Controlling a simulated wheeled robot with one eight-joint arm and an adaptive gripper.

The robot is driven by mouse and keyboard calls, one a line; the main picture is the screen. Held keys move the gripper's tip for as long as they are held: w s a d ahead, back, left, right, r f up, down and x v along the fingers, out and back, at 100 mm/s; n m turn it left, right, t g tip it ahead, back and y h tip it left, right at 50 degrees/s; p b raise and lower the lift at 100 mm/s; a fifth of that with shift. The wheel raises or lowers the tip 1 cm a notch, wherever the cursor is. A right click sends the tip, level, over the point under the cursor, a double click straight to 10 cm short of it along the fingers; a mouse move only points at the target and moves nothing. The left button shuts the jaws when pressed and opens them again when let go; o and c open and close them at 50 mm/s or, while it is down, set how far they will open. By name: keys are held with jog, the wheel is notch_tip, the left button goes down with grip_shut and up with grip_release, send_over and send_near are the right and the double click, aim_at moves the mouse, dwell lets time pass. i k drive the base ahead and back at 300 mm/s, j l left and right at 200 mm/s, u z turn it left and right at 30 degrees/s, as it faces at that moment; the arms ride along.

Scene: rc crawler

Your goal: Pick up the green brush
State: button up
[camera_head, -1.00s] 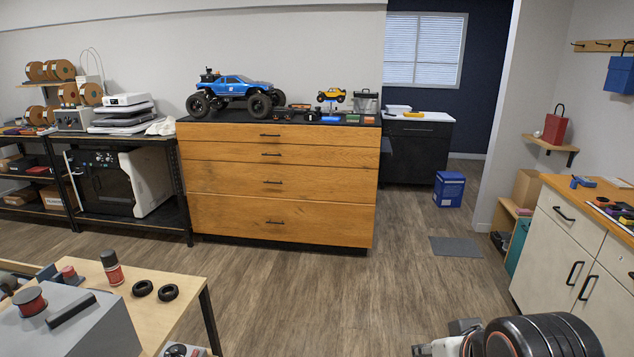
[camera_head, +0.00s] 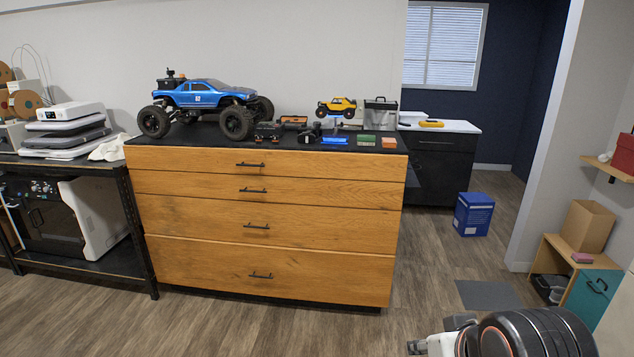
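A small green item (camera_head: 366,140) lies on the black top of the wooden drawer cabinet (camera_head: 265,215), near its right front edge. It is too small to tell whether it is the green brush. A blue item (camera_head: 334,141) lies to its left and an orange block (camera_head: 389,143) to its right. Part of my arm shows at the lower right of the view, well in front of the cabinet. I cannot make out my gripper's fingers.
A blue crawler truck (camera_head: 205,103) and a yellow model car (camera_head: 336,107) stand on the cabinet. A shelf (camera_head: 140,250) with a printer is at left. A blue box (camera_head: 473,214) and grey mat (camera_head: 489,294) are on the floor at right. The floor before the cabinet is clear.

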aim_at(362, 140)
jog(key=i, duration=2.1)
